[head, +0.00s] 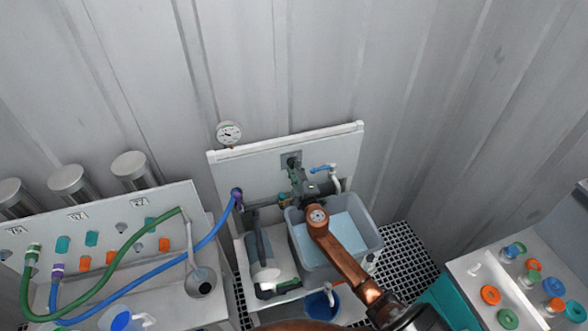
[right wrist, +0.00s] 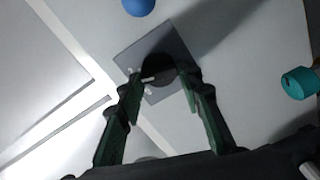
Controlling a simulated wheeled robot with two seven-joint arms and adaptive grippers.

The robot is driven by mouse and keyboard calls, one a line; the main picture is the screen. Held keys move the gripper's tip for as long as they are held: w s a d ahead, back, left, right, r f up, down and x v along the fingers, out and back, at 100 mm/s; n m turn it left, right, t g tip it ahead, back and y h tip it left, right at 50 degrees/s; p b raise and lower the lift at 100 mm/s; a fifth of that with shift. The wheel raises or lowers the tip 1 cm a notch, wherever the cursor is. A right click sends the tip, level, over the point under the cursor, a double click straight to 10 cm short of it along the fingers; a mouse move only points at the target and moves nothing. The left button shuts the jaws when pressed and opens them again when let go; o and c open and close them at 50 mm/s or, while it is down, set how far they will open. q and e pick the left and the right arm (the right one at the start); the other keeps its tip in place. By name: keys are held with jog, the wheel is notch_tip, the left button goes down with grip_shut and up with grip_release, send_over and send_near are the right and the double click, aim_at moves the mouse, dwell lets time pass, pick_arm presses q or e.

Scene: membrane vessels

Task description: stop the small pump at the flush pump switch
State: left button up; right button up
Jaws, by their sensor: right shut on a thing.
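The flush pump switch is a round black knob (right wrist: 160,67) on a square grey plate (right wrist: 180,52). In the head view its plate (head: 284,156) is on the pale upright panel, above the tub. My right gripper (head: 294,168) reaches up to it. In the right wrist view its dark green fingers (right wrist: 161,82) are on either side of the knob and shut on it. A white pointer mark shows at the knob's left edge. A grey cylindrical unit (head: 262,248) left of the tub may be the small pump; whether it runs cannot be told. My left gripper is not in view.
A grey tub of pale liquid (head: 374,222) stands below the panel, beneath my right arm. A blue-handled tap (head: 322,168) is close right of the switch. A gauge (head: 229,133) is on the wall. Green (head: 105,268) and blue hoses (head: 190,250) run at left. A bench with coloured caps (head: 490,295) is at right.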

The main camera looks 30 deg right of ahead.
jog(key=n, duration=0.5)
jog(key=shift+f+n, duration=0.15)
jog(key=shift+n, duration=0.15)
jog(key=shift+f+n, duration=0.1)
jog(key=shift+n, duration=1.9)
jog(key=o, duration=1.2)
jog(key=shift+c, duration=0.2)
jog(key=shift+s, duration=0.1)
jog(key=v, duration=1.1)
jog(key=shift+s+a, duration=0.2)
jog(key=shift+s, duration=0.2)
